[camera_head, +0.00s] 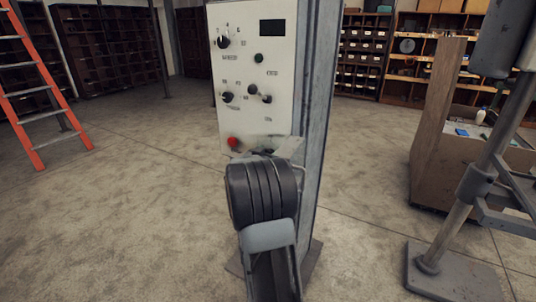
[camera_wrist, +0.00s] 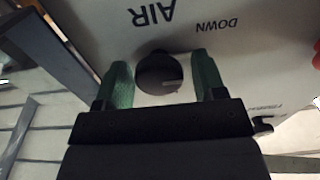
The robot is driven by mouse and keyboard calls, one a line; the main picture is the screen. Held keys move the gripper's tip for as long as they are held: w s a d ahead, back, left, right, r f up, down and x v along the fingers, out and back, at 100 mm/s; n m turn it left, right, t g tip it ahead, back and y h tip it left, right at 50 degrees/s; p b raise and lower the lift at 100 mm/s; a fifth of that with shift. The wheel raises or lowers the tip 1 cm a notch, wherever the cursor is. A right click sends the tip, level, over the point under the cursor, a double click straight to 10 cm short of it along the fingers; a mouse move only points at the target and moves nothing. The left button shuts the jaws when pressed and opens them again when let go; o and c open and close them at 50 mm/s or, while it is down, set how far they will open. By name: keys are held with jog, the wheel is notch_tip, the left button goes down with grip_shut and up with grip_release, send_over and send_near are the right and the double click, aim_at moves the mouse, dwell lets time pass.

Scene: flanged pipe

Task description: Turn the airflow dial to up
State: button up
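The airflow dial (camera_wrist: 158,72) is a round dark knob on the pale panel, with a light mark pointing to the right in the wrist view. The upside-down label "AIR" is above it, and "DOWN" is above and to its right. My gripper (camera_wrist: 163,84) is open, with one green finger on each side of the dial. A gap shows between the dial and each finger, wider on the right. In the head view my gripper (camera_head: 286,147) is at the panel's lower right, and the arm mostly hides the dial there.
The control panel (camera_head: 250,95) stands on a grey column (camera_head: 318,110). A red button (camera_head: 233,142) is just left of my gripper, with several other knobs above. An orange ladder (camera_head: 45,90) is at left; a wooden bench (camera_head: 430,140) is at right.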

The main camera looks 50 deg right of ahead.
jog(key=c, duration=0.8)
jog(key=shift+o, duration=0.2)
jog(key=m+b, duration=0.2)
jog(key=shift+f+m, duration=0.2)
jog(key=shift+m, duration=0.2)
jog(key=m+b, duration=0.5)
jog(key=m, duration=0.1)
jog(key=shift+s, duration=0.15)
jog(key=m+b, duration=0.4)
jog(key=m, duration=0.1)
jog(key=shift+f+m, duration=0.1)
jog(key=shift+m, duration=0.2)
jog(key=shift+m+b, duration=1.35)
jog(key=shift+m, duration=0.45)
